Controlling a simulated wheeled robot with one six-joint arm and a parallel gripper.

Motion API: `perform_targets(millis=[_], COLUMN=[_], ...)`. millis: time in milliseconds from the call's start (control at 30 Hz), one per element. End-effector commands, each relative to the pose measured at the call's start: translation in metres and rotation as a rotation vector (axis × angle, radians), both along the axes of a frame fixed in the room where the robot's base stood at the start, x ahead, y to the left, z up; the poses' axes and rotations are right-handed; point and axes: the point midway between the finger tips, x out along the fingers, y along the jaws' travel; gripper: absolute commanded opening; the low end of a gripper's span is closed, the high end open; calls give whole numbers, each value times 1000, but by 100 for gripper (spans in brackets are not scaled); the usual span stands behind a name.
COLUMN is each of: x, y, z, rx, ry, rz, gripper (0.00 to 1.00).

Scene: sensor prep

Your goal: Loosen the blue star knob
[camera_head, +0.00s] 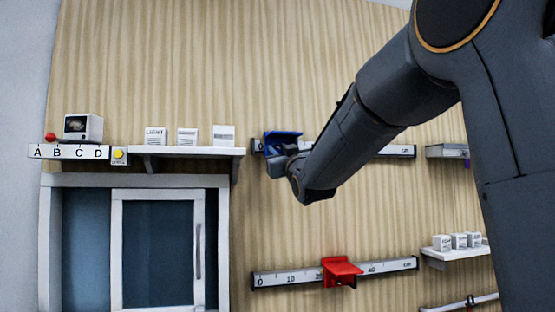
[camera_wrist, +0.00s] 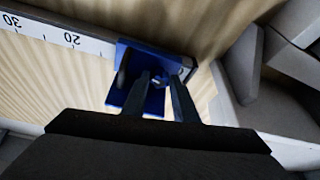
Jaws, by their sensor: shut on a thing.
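The blue carriage (camera_head: 283,140) sits near the left end of the upper ruled rail in the head view. In the wrist view the blue carriage (camera_wrist: 128,58) is ahead of my gripper, with the rail's scale to its left. My gripper (camera_wrist: 158,82) has its two dark fingers closed around a small blue part, the blue star knob (camera_wrist: 158,84), at the carriage front. The fingers hide most of the knob, so its lobes cannot be made out. In the head view my forearm covers the knob and the fingers.
A lower rail (camera_head: 295,276) carries a red carriage (camera_head: 342,270). A white shelf (camera_head: 190,152) with small boxes is left of the blue carriage, above a sliding-door cabinet (camera_head: 158,250). A small shelf (camera_head: 455,253) with white boxes is at right. In the wrist view grey-white structures (camera_wrist: 245,75) stand close at right.

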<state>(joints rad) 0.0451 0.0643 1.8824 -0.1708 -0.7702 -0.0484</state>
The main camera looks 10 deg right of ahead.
Motion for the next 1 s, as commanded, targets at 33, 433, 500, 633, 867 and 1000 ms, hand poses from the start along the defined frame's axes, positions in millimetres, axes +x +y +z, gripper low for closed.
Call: perform_targets(millis=[33, 433, 500, 633, 867, 1000], x=[1, 0, 0, 0, 0, 0], y=[-2, -6, -7, -8, -9, -9], z=[-3, 1, 3, 4, 7, 8], rx=[-41, -421, -487, -606, -787, -868], ry=[-2, 1, 1, 2, 1, 1], rz=[-2, -2, -2, -1, 0, 0], gripper=[4, 4, 4, 4, 4, 4])
